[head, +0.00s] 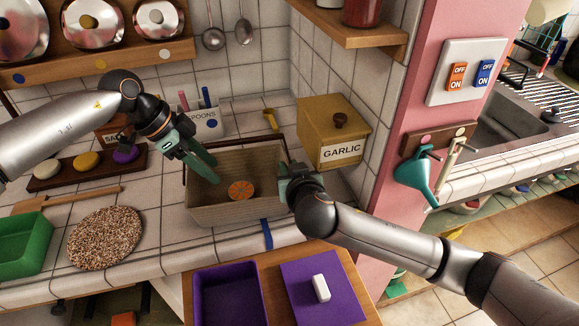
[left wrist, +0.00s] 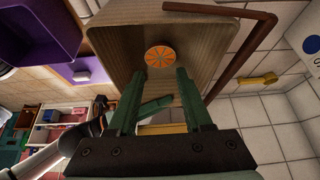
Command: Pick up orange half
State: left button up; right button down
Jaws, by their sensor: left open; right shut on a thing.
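The orange half (head: 241,190) lies cut side up in the woven beige basket (head: 225,214) on the tiled counter. My left gripper (head: 208,170) is open and empty, its fingers reaching down over the basket's left part, to the left of the orange half. In the left wrist view the orange half (left wrist: 160,57) shows just beyond and between the two fingertips (left wrist: 159,75), apart from them. My right gripper (head: 288,180) is shut on the basket at its right side; its fingertips are partly hidden, so the exact grip point is unclear.
A dark brown handle (left wrist: 260,45) runs along the basket's rim. A yellow garlic box (head: 331,130) stands behind right, a spoons holder (head: 203,120) behind. A round cork-like mat (head: 105,237) and green tray (head: 25,245) lie left. A purple bin (head: 227,295) is in front, below.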

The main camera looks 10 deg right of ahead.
aim_at(241, 190)
pick_arm(q)
jog(key=shift+o, duration=1.3)
jog(key=o, duration=0.3)
jog(key=m, duration=0.2)
jog(key=shift+s+d+r+m+y, duration=0.15)
jog(key=shift+d+m+y, duration=0.15)
jog(key=shift+d, duration=0.1)
jog(key=shift+o, duration=1.2)
jog(key=m, duration=0.2)
jog(key=d+m+y, duration=0.1)
jog(key=m, duration=0.1)
jog(key=shift+s+r, duration=0.1)
jog(key=shift+r, duration=0.2)
notch_tip(241, 190, up, 3)
jog(key=d+m+t+y, duration=0.1)
jog(key=d+m+y, duration=0.25)
jog(key=m, duration=1.25)
notch_tip(241, 190, down, 7)
jog(key=shift+a+r, duration=0.15)
jog(key=shift+r, duration=0.05)
jog(key=shift+w+d+f, duration=0.1)
jog(key=shift+f, duration=0.75)
jog(key=shift+w+d+f, duration=0.15)
jog(key=shift+f, duration=0.75)
jog(key=shift+w+d+f, duration=0.1)
jog(key=shift+f, duration=0.75)
